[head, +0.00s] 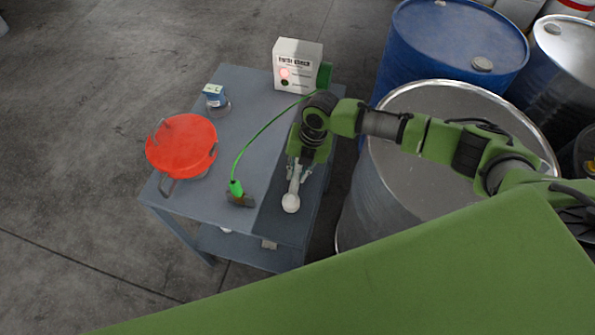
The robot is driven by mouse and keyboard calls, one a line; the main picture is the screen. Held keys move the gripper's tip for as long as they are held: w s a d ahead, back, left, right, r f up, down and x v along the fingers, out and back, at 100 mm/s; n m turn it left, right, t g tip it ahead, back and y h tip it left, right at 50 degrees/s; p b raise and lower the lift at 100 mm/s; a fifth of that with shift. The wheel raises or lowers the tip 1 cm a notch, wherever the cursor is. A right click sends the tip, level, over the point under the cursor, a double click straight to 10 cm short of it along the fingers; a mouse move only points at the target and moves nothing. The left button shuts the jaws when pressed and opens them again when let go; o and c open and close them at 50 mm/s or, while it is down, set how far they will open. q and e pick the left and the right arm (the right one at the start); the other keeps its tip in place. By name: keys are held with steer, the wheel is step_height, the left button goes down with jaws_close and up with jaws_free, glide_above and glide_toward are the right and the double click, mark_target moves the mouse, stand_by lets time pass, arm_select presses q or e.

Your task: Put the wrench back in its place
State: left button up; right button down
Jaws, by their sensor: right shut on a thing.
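My right gripper (299,170) points down over the right part of the grey table. It is shut on a pale, slim thing with a rounded end (291,203), which I take for the wrench, though its shape is not clear at this size. Its upper end is hidden by the fingers. The rounded end points toward the table's near edge. I cannot tell whether it touches the tabletop. My left gripper is not in view.
The grey table (255,120) bears a red round pan-like thing (182,146) with handles, a small blue-and-white container (214,96), a white box (297,62) with a red light, and a brown clamp (240,200) on a green cable. Steel (395,200) and blue (440,50) drums stand right.

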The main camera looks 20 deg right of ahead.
steer(key=shift+f, duration=0.15)
steer(key=c, duration=1.8)
jaws_free()
steer(key=shift+c, duration=0.2)
steer(key=v, duration=1.2)
